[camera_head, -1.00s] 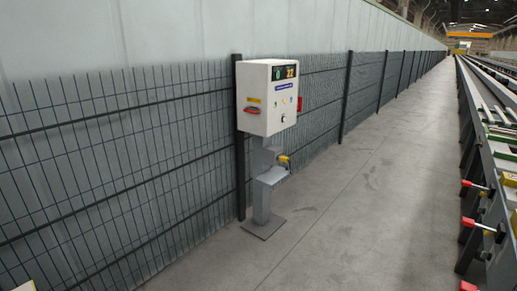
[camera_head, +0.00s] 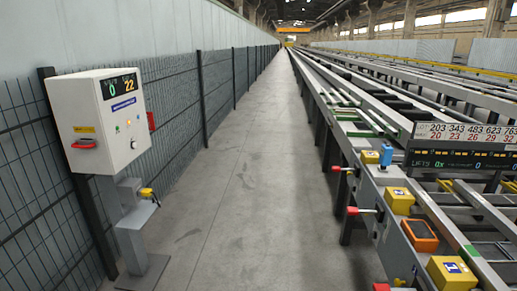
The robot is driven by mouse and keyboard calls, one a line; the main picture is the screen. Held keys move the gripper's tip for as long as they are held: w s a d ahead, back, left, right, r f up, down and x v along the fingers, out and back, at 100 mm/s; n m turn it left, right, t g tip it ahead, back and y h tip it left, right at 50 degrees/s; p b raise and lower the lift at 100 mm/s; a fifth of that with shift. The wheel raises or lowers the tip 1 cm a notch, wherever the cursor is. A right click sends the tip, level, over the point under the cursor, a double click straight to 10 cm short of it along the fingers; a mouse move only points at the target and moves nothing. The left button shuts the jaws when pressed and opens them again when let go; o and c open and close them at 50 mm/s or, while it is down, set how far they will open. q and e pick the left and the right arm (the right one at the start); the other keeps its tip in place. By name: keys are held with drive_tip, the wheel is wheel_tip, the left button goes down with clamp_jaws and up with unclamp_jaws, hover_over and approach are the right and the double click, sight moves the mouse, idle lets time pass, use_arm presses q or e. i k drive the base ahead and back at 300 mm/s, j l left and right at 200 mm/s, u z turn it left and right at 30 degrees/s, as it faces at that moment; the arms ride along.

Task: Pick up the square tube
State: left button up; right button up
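No square tube can be made out for certain in the head view. The runout table (camera_head: 388,184) runs along the right side, with long rails and cross bars going far back. Some pale bars (camera_head: 345,97) lie across its near rails, too small to tell their shape. Neither of my grippers shows in the head view.
A clear concrete aisle (camera_head: 233,180) runs between fence and table. Red-knobbed levers (camera_head: 352,211) stick out from the table's side. Yellow boxes (camera_head: 398,200) sit on its edge.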

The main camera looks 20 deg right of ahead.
sight(489, 280)
drive_tip(key=i+z, duration=0.4)
drive_tip(key=i, duration=1)
drive_tip(key=i+j+z, duration=0.1)
drive_tip(key=i+z, duration=0.2)
drive_tip(key=i, duration=0.2)
drive_tip(key=i+j+z, duration=0.25)
drive_tip(key=i, duration=0.2)
drive_tip(key=z, duration=1.65)
